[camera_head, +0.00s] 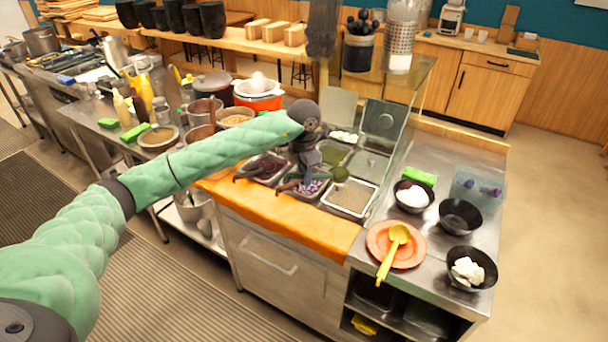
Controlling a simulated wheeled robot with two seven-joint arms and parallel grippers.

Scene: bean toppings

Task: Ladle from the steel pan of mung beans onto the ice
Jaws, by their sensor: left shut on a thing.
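My left gripper (304,180) is above the topping pans and shut on a ladle. The ladle's greenish bowl (340,174) shows just right of the gripper; the gripper hides most of its handle. A steel pan with green contents, likely the mung beans (331,154), lies behind the gripper. Nearer pans hold dark red beans (266,169), purple pieces (312,187) and a beige-green topping (350,196). A black bowl with a white mound, likely the ice (412,194), stands on the steel counter to the right. My right gripper is not in view.
An orange plate (376,235) with a yellow spoon (396,240) lies on the counter's front. An empty black bowl (459,215) and a bowl of white chunks (467,271) stand right of it. A clear glass guard (392,135) rises behind the pans.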

